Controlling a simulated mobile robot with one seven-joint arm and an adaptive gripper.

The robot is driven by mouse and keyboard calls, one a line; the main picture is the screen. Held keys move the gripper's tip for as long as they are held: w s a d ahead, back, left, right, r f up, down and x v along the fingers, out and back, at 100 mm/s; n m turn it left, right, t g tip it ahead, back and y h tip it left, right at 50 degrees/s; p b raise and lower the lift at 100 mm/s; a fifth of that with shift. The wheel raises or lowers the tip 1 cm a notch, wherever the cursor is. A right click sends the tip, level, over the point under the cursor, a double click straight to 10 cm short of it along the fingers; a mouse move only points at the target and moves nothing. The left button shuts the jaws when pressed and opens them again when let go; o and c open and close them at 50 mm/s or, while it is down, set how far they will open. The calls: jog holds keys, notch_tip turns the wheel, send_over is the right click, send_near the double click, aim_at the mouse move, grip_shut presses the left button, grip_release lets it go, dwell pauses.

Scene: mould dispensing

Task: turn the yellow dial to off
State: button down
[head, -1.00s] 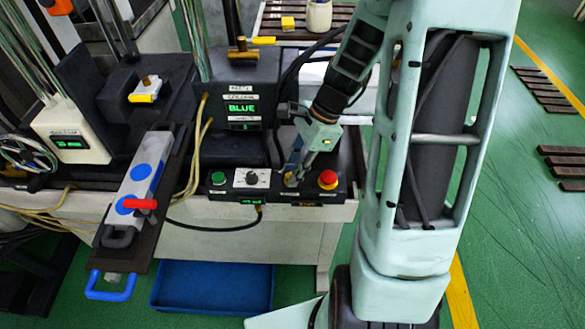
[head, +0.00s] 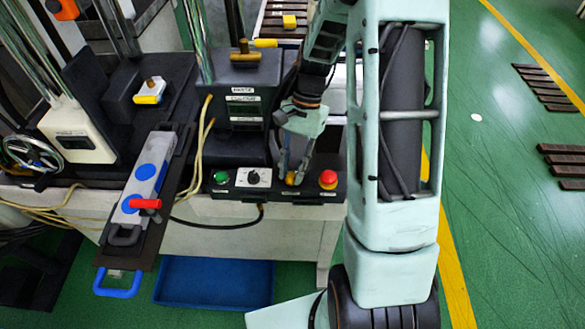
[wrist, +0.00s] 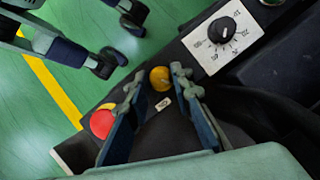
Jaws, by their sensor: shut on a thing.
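The yellow dial (wrist: 160,78) sits on the black control box (head: 225,190), between a white-faced black knob (wrist: 222,36) and the red button (wrist: 102,124). My gripper (wrist: 158,75) is shut on the dial, one finger on each side of it. In the head view, my gripper (head: 290,168) points down onto the box, and only a little of the yellow dial (head: 291,180) shows below the fingertips. A small label lies beside the dial in the wrist view. The display on the box front looks dark.
A green button (head: 221,177) is at the box's left end. The black dispenser unit (head: 238,80) behind has dark displays. A mould with blue discs (head: 150,173) and a red clamp handle (head: 145,204) stands at left. A blue tray (head: 213,285) lies below.

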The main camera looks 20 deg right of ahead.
aim_at(292, 173)
jog(key=shift+n, duration=0.3)
dwell(0.4)
jog(key=c, duration=1.7)
grip_release()
notch_tip(292, 173, up, 10)
jog(key=shift+r, duration=0.1)
